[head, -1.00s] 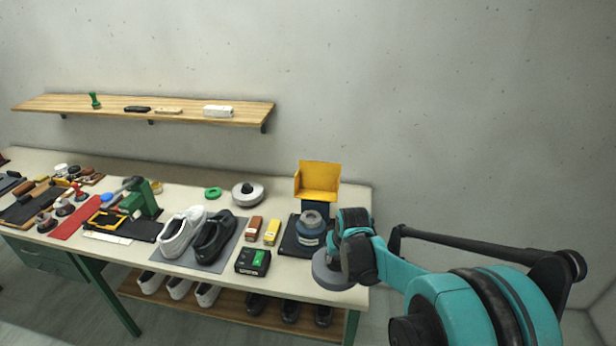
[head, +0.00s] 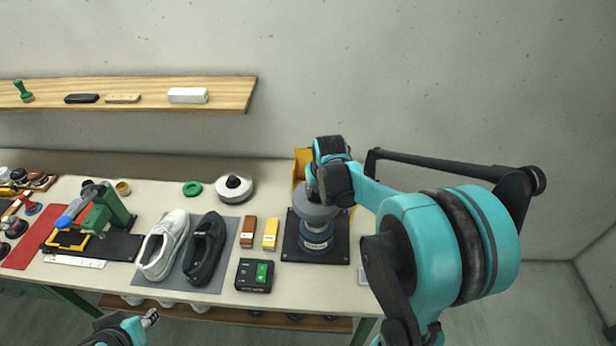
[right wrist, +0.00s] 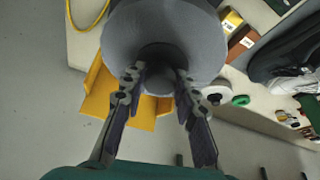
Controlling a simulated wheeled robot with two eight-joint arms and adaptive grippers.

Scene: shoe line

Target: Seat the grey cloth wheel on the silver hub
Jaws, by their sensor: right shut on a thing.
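The grey cloth wheel (head: 315,211) is a thick grey disc held by my right gripper (head: 320,190), whose fingers are mostly hidden by the wrist. In the right wrist view the fingers (right wrist: 160,82) close on a grey middle part of the wheel (right wrist: 165,35). The wheel is over the blue-grey polishing machine (head: 317,238) on its black base plate (head: 335,252). The silver hub is hidden under the wheel, so I cannot tell whether they touch. My left gripper (head: 150,318) shows at the bottom left, apart from everything; its jaws are too small to judge.
A yellow guard (head: 299,163) stands behind the machine. Left of it are a yellow box (head: 270,234), a brown box (head: 248,232), a black-and-green control box (head: 254,276) and a pair of shoes (head: 204,248). A white round wheel (head: 234,190) and green ring (head: 192,188) lie farther back.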

